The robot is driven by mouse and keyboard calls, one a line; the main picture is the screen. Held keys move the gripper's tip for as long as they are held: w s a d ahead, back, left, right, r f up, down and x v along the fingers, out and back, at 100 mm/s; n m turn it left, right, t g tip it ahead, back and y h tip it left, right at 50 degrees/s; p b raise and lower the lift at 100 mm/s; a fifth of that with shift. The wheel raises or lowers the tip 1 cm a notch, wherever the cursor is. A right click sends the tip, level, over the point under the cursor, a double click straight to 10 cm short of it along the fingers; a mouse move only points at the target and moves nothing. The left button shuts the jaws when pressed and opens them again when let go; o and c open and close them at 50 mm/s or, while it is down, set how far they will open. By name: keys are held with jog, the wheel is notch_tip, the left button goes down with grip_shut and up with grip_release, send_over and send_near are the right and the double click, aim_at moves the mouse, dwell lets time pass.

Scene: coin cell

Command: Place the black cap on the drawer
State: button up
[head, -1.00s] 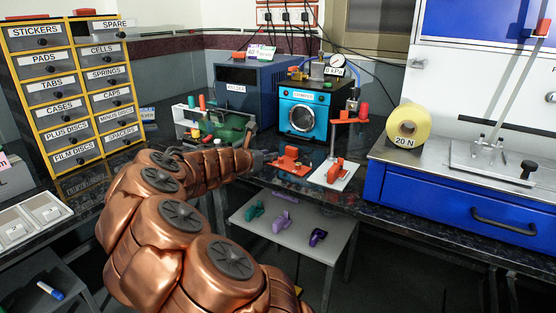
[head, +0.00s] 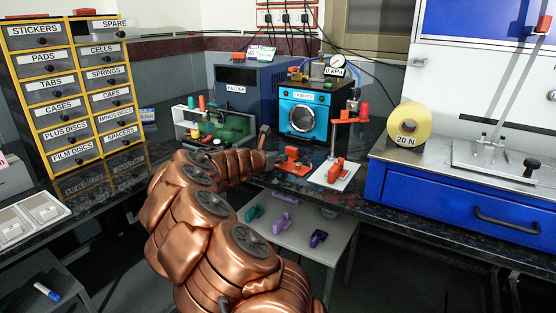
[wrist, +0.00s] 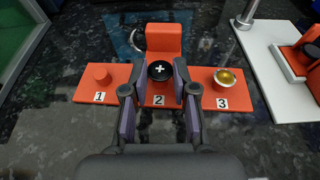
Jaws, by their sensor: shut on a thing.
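The black cap (wrist: 159,70), a round black piece with a white plus sign, is at position 2 of the orange fixture (wrist: 188,88) in the wrist view. My gripper (wrist: 161,76) is shut on it, with one finger on each side. In the head view the arm's end is beside the orange fixture (head: 294,168), and the cap cannot be made out there. A yellow-framed drawer cabinet (head: 73,90) with labelled drawers stands at the far left. A blue drawer (head: 455,200) with a dark handle is at the right.
Position 1 has an orange peg (wrist: 102,73); position 3 holds a gold-coloured round piece (wrist: 224,77). A white-based stand (head: 338,175) is close on the right. Behind are a blue crimper (head: 304,112) and a green-and-white rack (head: 225,126). Dark counter is free before the cabinet.

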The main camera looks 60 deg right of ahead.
jog(key=shift+f, duration=0.25)
jog(key=o, duration=0.7)
jog(key=shift+f+b, duration=0.2)
jog(key=shift+b, duration=0.3)
jog(key=shift+w+a+r, duration=0.1)
jog(key=shift+a+r, duration=0.15)
jog(key=shift+a, duration=0.05)
jog(key=p+v, duration=0.2)
jog(key=v, duration=0.5)
jog(key=shift+d+r, duration=0.1)
jog(key=shift+r, duration=0.05)
jog(key=shift+a, duration=0.2)
